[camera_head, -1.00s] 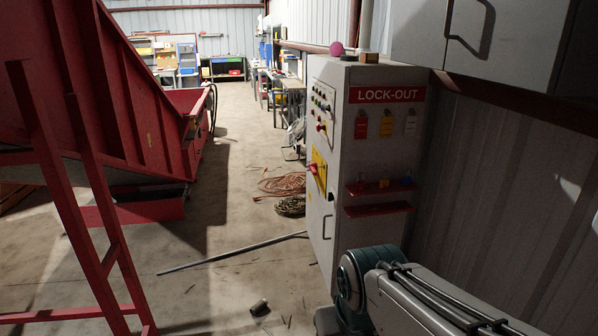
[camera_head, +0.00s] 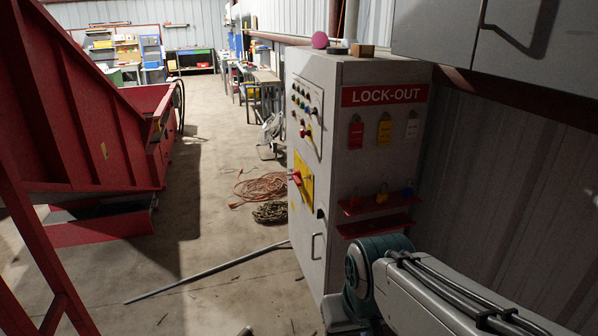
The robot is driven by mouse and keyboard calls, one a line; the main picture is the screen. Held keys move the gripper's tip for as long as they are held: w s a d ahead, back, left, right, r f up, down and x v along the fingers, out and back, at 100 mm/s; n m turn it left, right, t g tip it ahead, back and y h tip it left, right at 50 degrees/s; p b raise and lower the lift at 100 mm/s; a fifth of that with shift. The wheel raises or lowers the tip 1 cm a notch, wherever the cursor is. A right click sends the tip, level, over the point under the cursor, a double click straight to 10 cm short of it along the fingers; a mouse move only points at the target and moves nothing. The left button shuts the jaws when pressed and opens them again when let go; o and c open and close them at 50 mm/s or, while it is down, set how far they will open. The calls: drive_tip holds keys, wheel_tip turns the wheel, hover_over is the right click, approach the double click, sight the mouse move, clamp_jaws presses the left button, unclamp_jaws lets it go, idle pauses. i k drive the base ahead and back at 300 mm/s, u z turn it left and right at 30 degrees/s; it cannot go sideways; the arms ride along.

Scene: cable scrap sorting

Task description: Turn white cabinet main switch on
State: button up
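The white cabinet (camera_head: 383,139) stands right of centre, with a red LOCK-OUT sign on its near side. Its front door faces left and is seen at a steep angle. On that door a red rotary handle on a yellow plate (camera_head: 304,180) looks like the main switch; its exact position is too small to tell. Above it is a panel of coloured buttons and a smaller red-yellow knob (camera_head: 307,133). A door handle (camera_head: 316,246) sits lower down. My arm shows at the bottom right, in front of the cabinet's lower near side. My gripper is not in view.
A red machine (camera_head: 85,120) with a sloped frame stands at left. A long metal bar (camera_head: 205,272) lies on the floor before the cabinet. Coiled cables (camera_head: 262,187) lie beyond it. Grey wall boxes (camera_head: 500,45) hang at upper right. The concrete aisle between machine and cabinet is mostly open.

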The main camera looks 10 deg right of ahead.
sight(297, 176)
drive_tip(key=i, duration=1.55)
drive_tip(key=u, duration=0.55)
drive_tip(key=i, duration=1.05)
drive_tip(key=u, duration=0.25)
